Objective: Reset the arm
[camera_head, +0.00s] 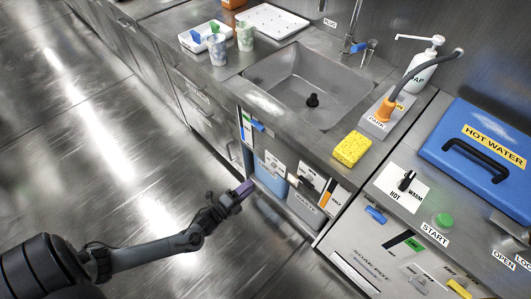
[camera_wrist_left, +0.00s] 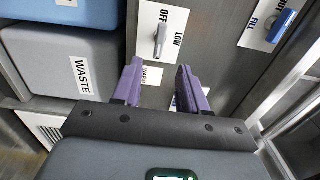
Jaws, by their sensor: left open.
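My left arm comes in from the lower left of the head view. Its left gripper (camera_head: 243,188) is in front of the open compartment under the sink counter. In the left wrist view the purple fingers of the left gripper (camera_wrist_left: 159,72) are apart with nothing between them. Beyond them is a panel with a grey knob (camera_wrist_left: 159,42) marked OFF and LOW. I cannot tell whether a finger touches the panel. My right gripper is not in view.
A grey WASTE container (camera_wrist_left: 58,72) and a blue container (camera_head: 270,170) stand in the compartment. Above are the sink (camera_head: 290,85), a yellow sponge (camera_head: 352,148) and the blue HOT WATER lid (camera_head: 460,120). The floor (camera_head: 60,150) at left is clear.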

